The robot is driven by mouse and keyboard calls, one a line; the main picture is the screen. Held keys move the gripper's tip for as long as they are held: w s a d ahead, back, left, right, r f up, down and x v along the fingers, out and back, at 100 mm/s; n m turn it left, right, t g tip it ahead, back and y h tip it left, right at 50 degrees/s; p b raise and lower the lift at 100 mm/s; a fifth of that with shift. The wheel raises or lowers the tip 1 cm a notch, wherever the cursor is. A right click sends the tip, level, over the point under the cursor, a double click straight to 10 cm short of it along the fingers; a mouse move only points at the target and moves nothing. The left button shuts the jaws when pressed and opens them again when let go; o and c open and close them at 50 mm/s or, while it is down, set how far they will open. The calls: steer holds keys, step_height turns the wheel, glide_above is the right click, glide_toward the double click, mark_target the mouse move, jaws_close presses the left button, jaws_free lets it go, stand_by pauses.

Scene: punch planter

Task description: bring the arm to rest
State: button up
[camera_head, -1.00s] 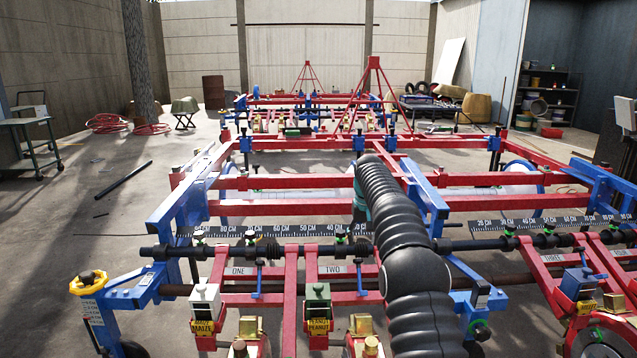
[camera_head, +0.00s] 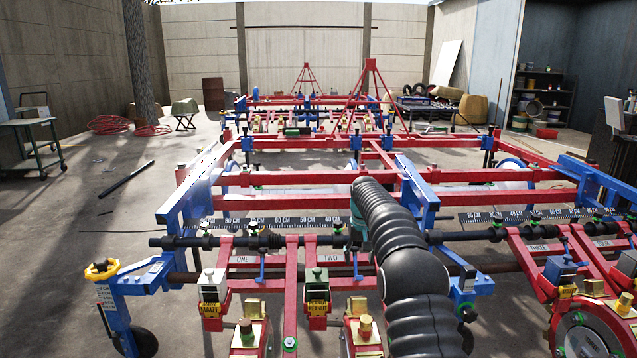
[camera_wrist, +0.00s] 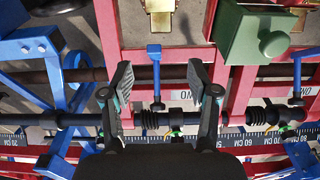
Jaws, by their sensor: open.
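My gripper (camera_wrist: 160,92) is open in the wrist view. Its two dark fingers are spread apart, with nothing held between them. It hangs over the planter's dark bar (camera_wrist: 235,117), a blue lever (camera_wrist: 154,70) and the red frame (camera_wrist: 112,30). I cannot tell its exact height above them. A green hopper box (camera_wrist: 252,35) is to the right of the fingers. In the head view my black arm reaches forward over the planter (camera_head: 290,181), and it hides most of the gripper.
The white hopper box (camera_head: 212,286) and green hopper box (camera_head: 317,284) stand left of my arm. A yellow handwheel (camera_head: 102,270) is at the planter's left end. A cart (camera_head: 30,135) and a loose dark pipe (camera_head: 126,179) are on the left floor, which is mostly clear.

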steer(key=s+d+r+t, duration=0.1)
steer(key=s+r, duration=0.2)
steer(key=s, duration=1.4)
steer(key=s+d+r+t, duration=0.1)
steer(key=s+r, duration=0.3)
steer(key=s, duration=1.4)
steer(key=s+d+r+t, duration=0.1)
steer(key=s+r+t, duration=0.1)
steer(key=s, duration=1.5)
steer(key=shift+s+d+r+m, duration=0.2)
steer(key=shift+s+r+m, duration=0.15)
steer(key=shift+r, duration=0.5)
steer(key=shift+s+r, duration=0.15)
steer(key=shift+r, duration=0.05)
steer(key=c, duration=0.4)
steer(key=shift+o, duration=0.2)
steer(key=shift+a, duration=0.1)
